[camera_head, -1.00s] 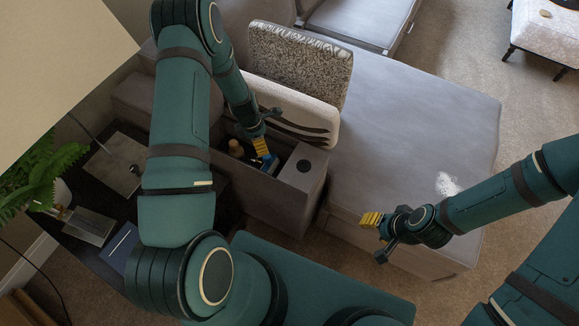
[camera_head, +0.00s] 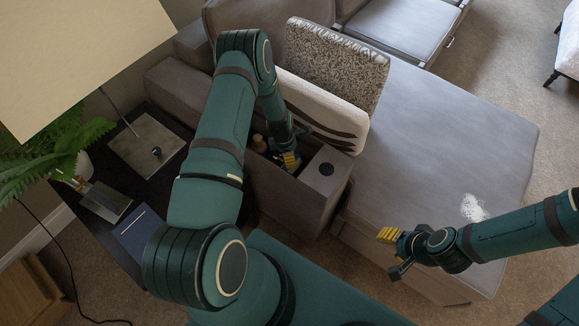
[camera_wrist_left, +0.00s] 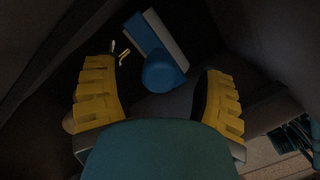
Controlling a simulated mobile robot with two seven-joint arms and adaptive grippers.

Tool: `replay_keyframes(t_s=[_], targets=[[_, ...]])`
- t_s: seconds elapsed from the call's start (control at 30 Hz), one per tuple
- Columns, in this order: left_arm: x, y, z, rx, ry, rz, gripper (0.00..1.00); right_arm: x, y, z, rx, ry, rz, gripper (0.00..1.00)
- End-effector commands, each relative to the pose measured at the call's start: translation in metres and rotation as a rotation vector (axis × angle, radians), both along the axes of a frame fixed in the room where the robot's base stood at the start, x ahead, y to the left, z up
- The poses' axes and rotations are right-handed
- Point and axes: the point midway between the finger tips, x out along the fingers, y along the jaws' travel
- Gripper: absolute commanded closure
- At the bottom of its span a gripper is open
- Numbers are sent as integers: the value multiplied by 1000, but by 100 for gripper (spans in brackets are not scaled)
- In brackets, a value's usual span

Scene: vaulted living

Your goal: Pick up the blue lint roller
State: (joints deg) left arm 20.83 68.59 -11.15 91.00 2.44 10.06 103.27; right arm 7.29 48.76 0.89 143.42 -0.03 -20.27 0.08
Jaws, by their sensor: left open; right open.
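The blue lint roller (camera_wrist_left: 163,73) shows in the left wrist view as a rounded blue end beside a blue and white length, inside a dark compartment. My left gripper (camera_wrist_left: 160,102) is open, with its two yellow fingers on either side of the blue end and no visible grip on it. In the head view, my left gripper (camera_head: 289,161) reaches down into the open compartment of the sofa console (camera_head: 322,186); the roller is mostly hidden there. My right gripper (camera_head: 393,252) is open and empty above the chaise's front side.
Small metallic items (camera_wrist_left: 121,52) lie near the roller. A tan object (camera_head: 259,143) stands in the compartment. A dark side table (camera_head: 105,180) is at left; the chaise (camera_head: 440,150) is largely clear.

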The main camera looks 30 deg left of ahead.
Motion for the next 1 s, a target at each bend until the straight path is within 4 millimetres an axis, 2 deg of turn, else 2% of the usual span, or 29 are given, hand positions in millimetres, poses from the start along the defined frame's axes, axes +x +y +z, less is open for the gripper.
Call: replay_keyframes(t_s=[0.03,0.13,0.4,0.57,0.6,1.0], targets=[[1,-1,-11,0,1,-2,30,1,0,-5,0,-2,-1,53],[2,-2,-23,-1,1,-1,30,1,0,-7,0,-3,-1,53],[3,-2,-24,0,0,-1,29,2,0,-7,0,-4,-1,53],[2,-3,-24,0,0,-1,85,2,0,-7,0,-4,-1,53],[2,-3,-24,0,0,-1,99,2,0,-7,0,-4,-1,53],[3,-3,-21,0,-2,-1,100,1,0,-6,0,-3,-1,53]])
